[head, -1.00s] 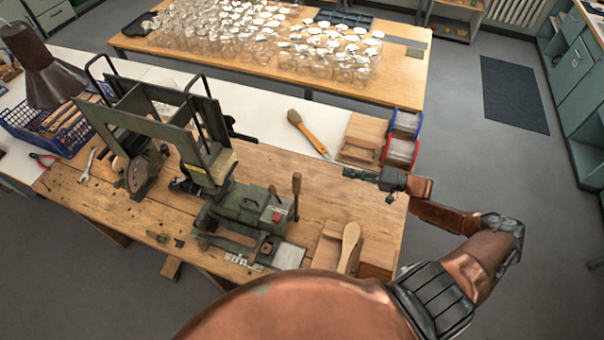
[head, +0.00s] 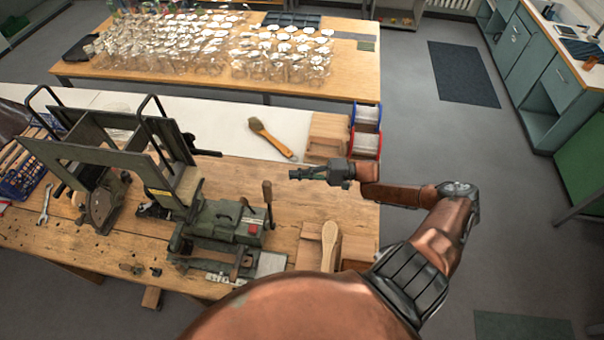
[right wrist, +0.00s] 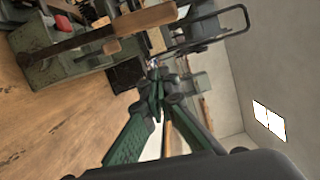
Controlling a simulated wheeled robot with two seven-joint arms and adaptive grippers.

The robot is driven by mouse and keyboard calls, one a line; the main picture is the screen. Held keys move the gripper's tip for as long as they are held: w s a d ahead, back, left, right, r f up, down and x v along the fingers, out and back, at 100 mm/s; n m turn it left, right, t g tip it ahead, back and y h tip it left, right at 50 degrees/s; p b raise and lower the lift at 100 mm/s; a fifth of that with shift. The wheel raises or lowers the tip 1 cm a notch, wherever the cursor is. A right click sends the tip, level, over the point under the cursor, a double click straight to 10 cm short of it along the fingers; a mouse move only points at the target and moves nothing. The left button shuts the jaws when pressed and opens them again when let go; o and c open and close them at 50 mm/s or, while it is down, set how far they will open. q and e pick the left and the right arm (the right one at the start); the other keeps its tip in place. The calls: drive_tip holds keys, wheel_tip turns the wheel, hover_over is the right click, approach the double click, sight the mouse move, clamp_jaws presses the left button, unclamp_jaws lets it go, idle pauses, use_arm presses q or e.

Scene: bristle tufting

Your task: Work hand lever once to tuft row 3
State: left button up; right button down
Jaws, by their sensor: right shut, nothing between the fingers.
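The green tufting machine (head: 222,222) stands on the wooden bench, with a red button on its housing. Its hand lever (head: 268,192) has an upright wooden handle at the machine's right side. In the right wrist view the lever's wooden handle (right wrist: 146,20) crosses the upper part of the picture. My right gripper (head: 292,174) is shut and empty, a little right of the lever handle and apart from it. Its fingers also meet in the right wrist view (right wrist: 154,76). A brown piece (head: 236,264) lies at the machine's front; its tuft rows are too small to tell. My left gripper is not in view.
A wooden brush block (head: 329,244) lies right of the machine. A long-handled brush (head: 272,138) lies on the white strip behind. Spools (head: 366,146) stand at the right edge. A tall green frame (head: 95,150) rises on the left.

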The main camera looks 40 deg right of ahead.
drive_tip(key=a+p, duration=0.3)
drive_tip(key=a, duration=0.4)
drive_tip(key=shift+w+a+r, duration=0.25)
drive_tip(key=shift+w+a, duration=0.05)
drive_tip(key=shift+a, duration=0.1)
